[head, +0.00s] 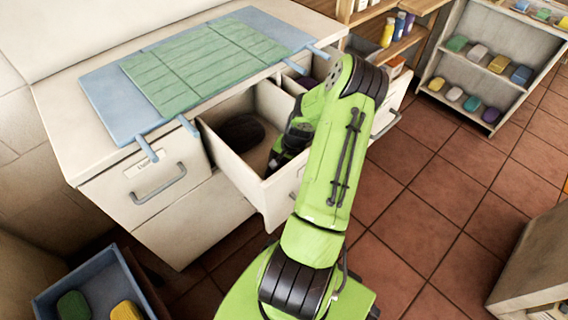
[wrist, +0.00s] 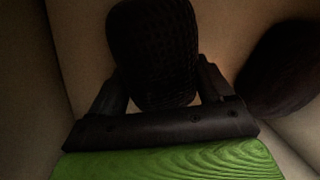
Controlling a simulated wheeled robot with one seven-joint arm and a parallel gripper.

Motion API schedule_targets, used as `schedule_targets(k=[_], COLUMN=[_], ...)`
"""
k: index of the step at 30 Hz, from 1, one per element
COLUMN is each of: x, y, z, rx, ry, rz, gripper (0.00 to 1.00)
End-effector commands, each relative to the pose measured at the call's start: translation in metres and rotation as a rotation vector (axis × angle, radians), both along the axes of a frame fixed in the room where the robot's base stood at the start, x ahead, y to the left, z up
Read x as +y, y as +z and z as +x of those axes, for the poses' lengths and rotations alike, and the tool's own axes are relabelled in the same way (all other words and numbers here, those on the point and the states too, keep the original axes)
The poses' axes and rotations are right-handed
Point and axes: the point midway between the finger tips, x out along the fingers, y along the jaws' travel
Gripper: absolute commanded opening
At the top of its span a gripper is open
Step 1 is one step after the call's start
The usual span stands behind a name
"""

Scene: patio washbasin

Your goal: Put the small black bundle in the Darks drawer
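In the wrist view a rounded black bundle (wrist: 155,50) lies between the two fingers of my gripper (wrist: 160,85). The fingers flank its sides, but whether they press on it is too dark to tell. A second dark bundle (wrist: 285,70) lies to the right of it. In the head view my gripper (head: 278,158) reaches down into a pulled-out white drawer (head: 228,163). A dark bundle (head: 240,133) lies on that drawer's floor, left of the gripper. The bundle at the fingers is not clearly seen there. No label reading Darks is legible.
A labelled front (head: 150,180) with a handle is closed at the left. Behind my arm another open compartment holds something purple (head: 308,82). A blue mat with a green slatted panel (head: 200,65) covers the countertop. A blue crate (head: 95,285) stands lower left. Tiled floor is clear at right.

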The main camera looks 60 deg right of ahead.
Motion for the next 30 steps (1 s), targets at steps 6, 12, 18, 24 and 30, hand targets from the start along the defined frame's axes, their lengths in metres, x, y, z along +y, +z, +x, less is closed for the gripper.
schedule_targets(k=[6,12,18,24,30], x=[0.000,0.000,-0.003,-0.004,-0.004], y=[0.000,0.002,0.043,0.095,0.119], z=[0.000,0.000,-0.009,-0.021,-0.027], rx=[0.000,0.000,0.000,0.000,0.001], ry=[0.000,0.000,-0.001,-0.001,0.001], rz=[0.000,-0.001,-0.007,-0.004,-0.001], gripper=[1.00,1.00,1.00,1.00,1.00])
